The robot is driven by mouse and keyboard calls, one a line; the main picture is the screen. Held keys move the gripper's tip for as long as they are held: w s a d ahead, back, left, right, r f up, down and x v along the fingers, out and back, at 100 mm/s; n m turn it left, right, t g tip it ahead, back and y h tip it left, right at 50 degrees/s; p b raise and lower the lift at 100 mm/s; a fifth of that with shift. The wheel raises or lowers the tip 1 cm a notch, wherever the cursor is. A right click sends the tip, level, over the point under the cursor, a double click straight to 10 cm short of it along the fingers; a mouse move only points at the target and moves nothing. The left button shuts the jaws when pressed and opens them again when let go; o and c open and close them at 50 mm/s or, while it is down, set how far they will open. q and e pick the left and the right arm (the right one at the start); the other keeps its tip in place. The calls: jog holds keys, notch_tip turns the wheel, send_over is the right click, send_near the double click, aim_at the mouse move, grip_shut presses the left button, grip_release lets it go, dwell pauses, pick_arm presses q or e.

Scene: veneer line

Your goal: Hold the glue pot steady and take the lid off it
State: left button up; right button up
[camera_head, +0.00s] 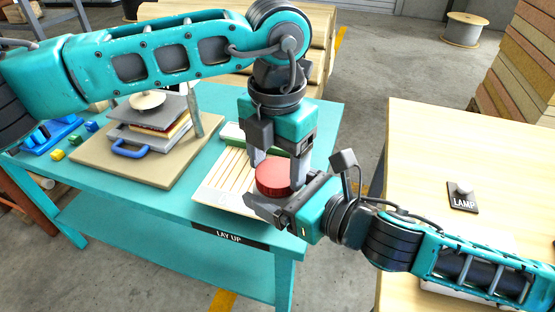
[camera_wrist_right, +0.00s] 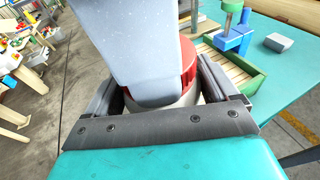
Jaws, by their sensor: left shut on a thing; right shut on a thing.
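The glue pot has a red lid (camera_head: 273,178), seen near the right front corner of the teal table. My left gripper (camera_head: 276,172) comes down from above, shut with its fingers on either side of the lid. My right gripper (camera_head: 272,201) reaches in from the right, low down, and is shut on the pot body. In the right wrist view the pale pot body (camera_wrist_right: 188,98) sits between my right fingers, below the red lid (camera_wrist_right: 188,65). A grey left finger covers much of both there. I see no clear gap between lid and pot.
A slatted wooden tray (camera_head: 222,184) lies beside the pot on the teal table (camera_head: 150,207). A beige board (camera_head: 95,160) with stacked sheets and a blue-handled tool (camera_head: 130,151) is further left. A pale table (camera_head: 440,150) with a lamp switch (camera_head: 463,196) stands at right.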

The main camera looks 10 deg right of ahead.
pick_arm(q)
jog(key=n, duration=0.6)
jog(key=shift+w+r, duration=0.15)
jog(key=shift+w, duration=0.05)
jog(key=n, duration=0.3)
jog(key=shift+n, duration=0.3)
jog(key=n, duration=0.3)
jog(key=shift+a+n, duration=0.1)
jog(key=shift+n, duration=0.3)
jog(key=n, duration=0.5)
jog(key=shift+s, duration=0.1)
jog(key=n, duration=0.6)
jog(key=shift+s, duration=0.1)
jog(key=o, duration=1.2)
jog(key=shift+c, duration=0.2)
jog(key=shift+s, duration=0.1)
